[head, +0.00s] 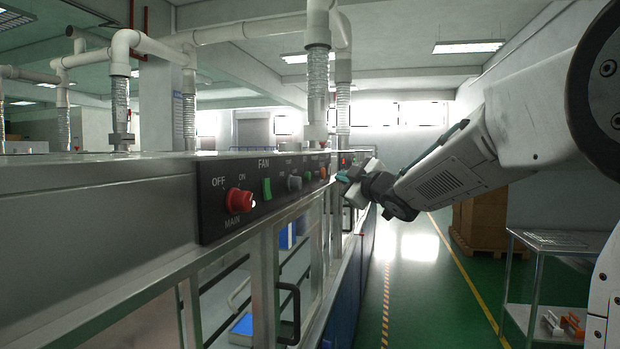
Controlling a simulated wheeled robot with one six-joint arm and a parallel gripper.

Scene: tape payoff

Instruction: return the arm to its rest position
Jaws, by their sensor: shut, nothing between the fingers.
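My arm reaches in from the right edge, and my gripper (347,182) is at its far end, near the middle of the head view. The gripper is shut with nothing visible in it. It is beside the far end of the black control panel (225,207); I cannot tell whether it touches.
The long grey machine (100,235) with glazed doors and black handles (289,314) fills the left. A metal cart (545,240) with small items stands at lower right. Brown boxes (482,222) are behind it. The green aisle (415,290) between them is clear.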

